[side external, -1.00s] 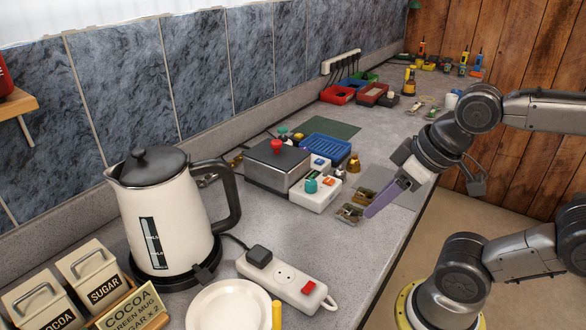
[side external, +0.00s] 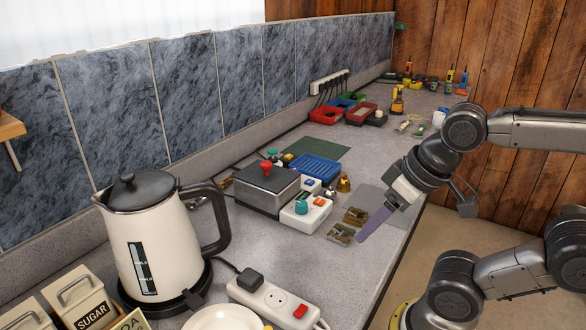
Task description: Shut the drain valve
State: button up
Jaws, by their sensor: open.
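No part is plainly marked as the drain valve, and I cannot tell which one it is. Candidates stand mid-counter: a grey metal box (side external: 265,188) with a red knob (side external: 266,168) on top, and a white box (side external: 306,213) with a teal knob (side external: 301,207) and an orange switch (side external: 319,201). A small brass piece (side external: 344,183) stands behind the white box. My gripper (side external: 362,239) is open, its purple finger pointing down-left, low over the counter and right of the white box. It appears empty, beside small trays of metal parts (side external: 341,234). Its other finger is not clearly visible.
A large cream kettle (side external: 155,240) stands at the front left, near a white power strip (side external: 272,302). A blue tray (side external: 314,170) and a green mat (side external: 318,147) lie behind the boxes. The counter between the power strip and my gripper is clear.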

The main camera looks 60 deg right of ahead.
jog(key=w+d+r+m+g, duration=0.2)
jog(key=w+d+r+m, duration=0.1)
jog(key=w+r+m, duration=1)
jog(key=w+d+r+m+g, duration=0.2)
jog(key=w+d+m, duration=0.2)
jog(key=w+d, duration=0.65)
jog(key=w+d+f+m+g, duration=0.2)
jog(key=w+d+f, duration=0.4)
jog(key=f, duration=1.6)
jog(key=shift+s+a+f, duration=0.1)
jog(key=shift+s+a, duration=0.05)
jog(key=shift+a, duration=0.15)
grip_shut()
